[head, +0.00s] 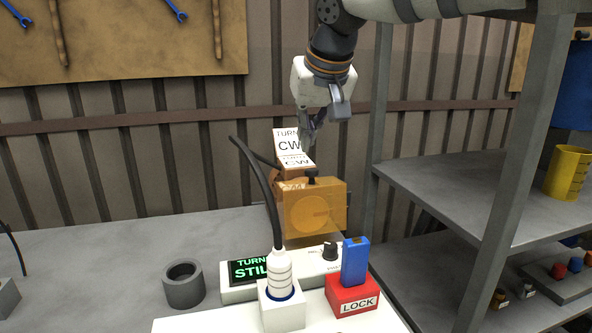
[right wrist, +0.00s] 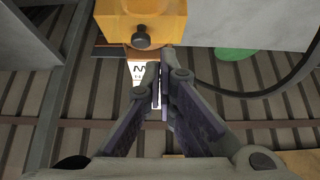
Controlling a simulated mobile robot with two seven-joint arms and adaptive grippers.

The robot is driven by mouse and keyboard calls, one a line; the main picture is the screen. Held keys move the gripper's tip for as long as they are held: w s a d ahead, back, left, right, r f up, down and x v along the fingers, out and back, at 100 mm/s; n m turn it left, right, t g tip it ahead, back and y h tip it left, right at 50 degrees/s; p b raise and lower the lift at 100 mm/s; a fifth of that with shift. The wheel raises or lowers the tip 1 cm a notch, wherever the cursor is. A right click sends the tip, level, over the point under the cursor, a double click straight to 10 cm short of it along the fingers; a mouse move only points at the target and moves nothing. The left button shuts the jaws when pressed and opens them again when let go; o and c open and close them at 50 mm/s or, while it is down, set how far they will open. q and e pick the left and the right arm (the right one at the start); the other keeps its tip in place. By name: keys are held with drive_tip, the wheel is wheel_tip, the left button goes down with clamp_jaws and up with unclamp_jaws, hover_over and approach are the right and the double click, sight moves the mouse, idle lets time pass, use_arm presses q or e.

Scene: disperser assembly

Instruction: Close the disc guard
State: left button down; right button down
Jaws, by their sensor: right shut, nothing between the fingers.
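The disc guard (head: 328,208) is an orange, partly see-through box above the back of the white machine in the head view. A round disc shape shows through its front, and a black knob (head: 312,176) sits on its upper edge. I cannot tell whether the guard is fully closed. In the right wrist view the orange guard (right wrist: 170,22) and its knob (right wrist: 142,41) are at the top. My right gripper (head: 308,143) is shut and empty, above the guard and apart from the knob; its fingertips (right wrist: 158,90) also show in the wrist view. My left gripper is out of view.
A white "TURN CW" sign (head: 289,146) stands behind the guard, close to my right fingers. Shelves (head: 450,175) stand right.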

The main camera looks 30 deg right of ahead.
hover_over(300, 184)
drive_tip(key=s, duration=0.3)
drive_tip(key=f, duration=0.5)
drive_tip(key=shift+w+a+f, duration=0.1)
drive_tip(key=shift+w+a, duration=0.05)
drive_tip(key=shift+a, duration=0.2)
drive_tip(key=shift+s+f, duration=0.25)
drive_tip(key=shift+f, duration=0.75)
drive_tip(key=shift+s+a+f, duration=0.1)
drive_tip(key=shift+s+f, duration=0.05)
drive_tip(key=shift+f, duration=0.4)
